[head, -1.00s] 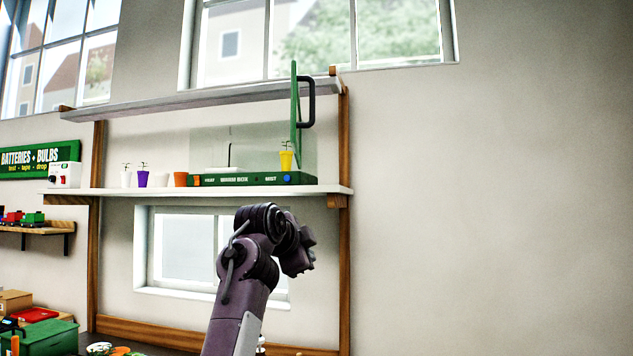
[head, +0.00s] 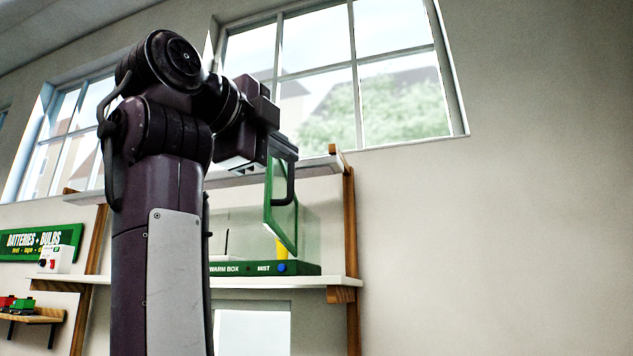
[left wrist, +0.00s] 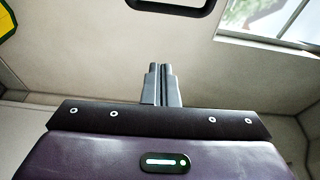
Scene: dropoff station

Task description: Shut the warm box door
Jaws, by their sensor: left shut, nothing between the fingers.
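The warm box (head: 240,268) stands on the white shelf, with a green base and clear walls. Its green-framed clear door (head: 267,205) stands open at the box's right side, with a dark handle (head: 291,188). My left gripper (head: 285,148) is at the top of the handle in the head view; whether it touches is unclear. In the left wrist view its fingers (left wrist: 160,84) are shut and empty, and the handle (left wrist: 172,7) shows beyond them at the top edge. My left arm hides the box's left part. My right gripper is out of view.
The wall to the right is clear.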

